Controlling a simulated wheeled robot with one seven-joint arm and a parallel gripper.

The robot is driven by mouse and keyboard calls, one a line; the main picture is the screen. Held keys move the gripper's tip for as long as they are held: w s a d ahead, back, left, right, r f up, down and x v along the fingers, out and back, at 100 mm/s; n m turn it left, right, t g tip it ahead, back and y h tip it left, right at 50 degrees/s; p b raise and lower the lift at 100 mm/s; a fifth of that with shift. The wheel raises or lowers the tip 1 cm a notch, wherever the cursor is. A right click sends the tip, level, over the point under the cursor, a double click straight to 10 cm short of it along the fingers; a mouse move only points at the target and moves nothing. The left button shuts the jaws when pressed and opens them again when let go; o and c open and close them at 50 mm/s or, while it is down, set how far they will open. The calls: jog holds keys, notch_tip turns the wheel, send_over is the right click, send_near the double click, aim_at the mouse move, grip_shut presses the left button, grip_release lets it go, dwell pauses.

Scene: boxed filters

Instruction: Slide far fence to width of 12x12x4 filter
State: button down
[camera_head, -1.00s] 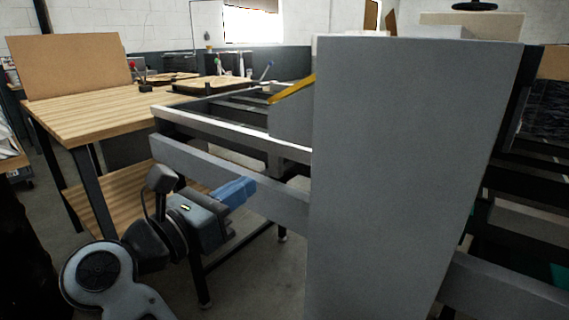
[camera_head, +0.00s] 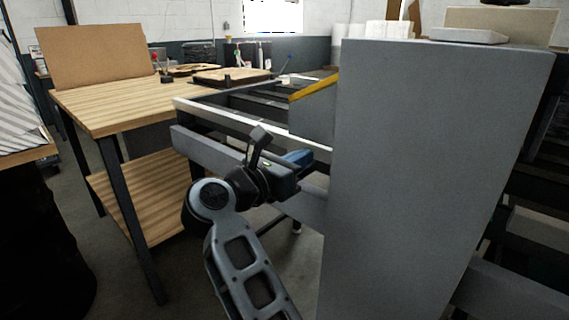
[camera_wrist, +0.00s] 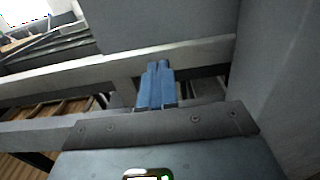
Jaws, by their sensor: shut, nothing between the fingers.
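My gripper (camera_head: 300,158) is shut and empty, its blue fingers together beside the near side rail of the conveyor frame (camera_head: 210,147). In the wrist view the blue fingers (camera_wrist: 155,84) point toward a light rail (camera_wrist: 190,55), and I cannot tell whether they touch it. A grey upright panel with a yellow top edge (camera_head: 313,88) stands over the conveyor rollers, partly hidden by the big grey housing; I cannot tell for sure whether it is the far fence. No filter box is identifiable in these frames.
A large grey housing (camera_head: 420,180) blocks the right of the head view and stands close to my gripper. A wooden table (camera_head: 115,105) with an upright brown board (camera_head: 95,55) is at left. Open floor shows between the table and the conveyor.

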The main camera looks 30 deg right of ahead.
aim_at(317, 150)
jog(key=shift+w+d, duration=0.2)
jog(key=shift+d, duration=0.3)
jog(key=shift+b+x, duration=0.55)
jog(key=shift+x, duration=1.7)
